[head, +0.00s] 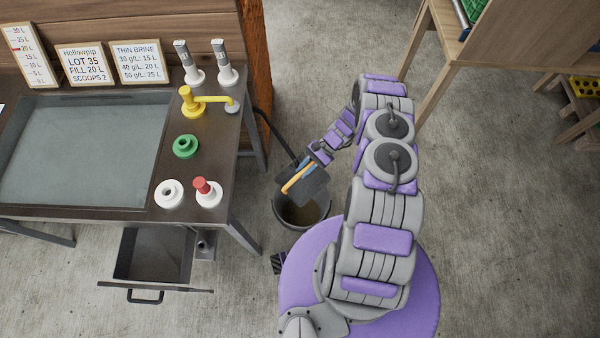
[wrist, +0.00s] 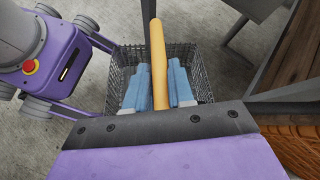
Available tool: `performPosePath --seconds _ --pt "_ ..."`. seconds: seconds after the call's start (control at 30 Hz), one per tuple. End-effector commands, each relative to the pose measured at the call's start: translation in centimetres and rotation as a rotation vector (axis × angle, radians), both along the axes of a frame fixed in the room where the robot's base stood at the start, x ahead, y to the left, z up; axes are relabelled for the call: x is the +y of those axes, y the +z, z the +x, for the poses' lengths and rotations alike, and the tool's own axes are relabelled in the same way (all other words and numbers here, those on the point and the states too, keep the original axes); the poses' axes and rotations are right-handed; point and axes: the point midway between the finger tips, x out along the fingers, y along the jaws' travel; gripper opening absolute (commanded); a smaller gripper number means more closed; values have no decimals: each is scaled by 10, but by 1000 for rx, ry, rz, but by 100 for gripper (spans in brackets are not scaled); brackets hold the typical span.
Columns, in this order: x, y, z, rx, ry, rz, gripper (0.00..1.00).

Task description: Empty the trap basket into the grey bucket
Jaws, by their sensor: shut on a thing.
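The trap basket (wrist: 120,72) is a dark mesh basket with a yellow-orange bar handle (wrist: 158,60), seen below my gripper in the wrist view. My gripper (wrist: 159,85) has blue fingers, which are shut on the handle, one on each side. In the head view my gripper (head: 304,172) holds the basket (head: 313,190) over the grey bucket (head: 277,212). The basket looks tilted there, and it covers part of the bucket's mouth. The bucket stands on the floor and shows brown inside. The fingers and handle hide much of the basket's inside, so I cannot tell its contents.
A dark table (head: 218,165) with a sunken glassy basin (head: 85,150) stands left of the bucket. Below it an open drawer (head: 150,262) juts out and looks empty. A dark pole (head: 276,133) slants behind the bucket. A wooden stand (head: 440,70) is at upper right.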

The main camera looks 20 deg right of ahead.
Motion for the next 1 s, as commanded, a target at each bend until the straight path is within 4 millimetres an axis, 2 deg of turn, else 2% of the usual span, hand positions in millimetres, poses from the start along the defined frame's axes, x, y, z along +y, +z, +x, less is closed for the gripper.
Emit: performPosePath --seconds 0.5,1.0 --pt "-14 -3 7 93 0 203 0" --pt "-16 -1 8 107 3 229 0"
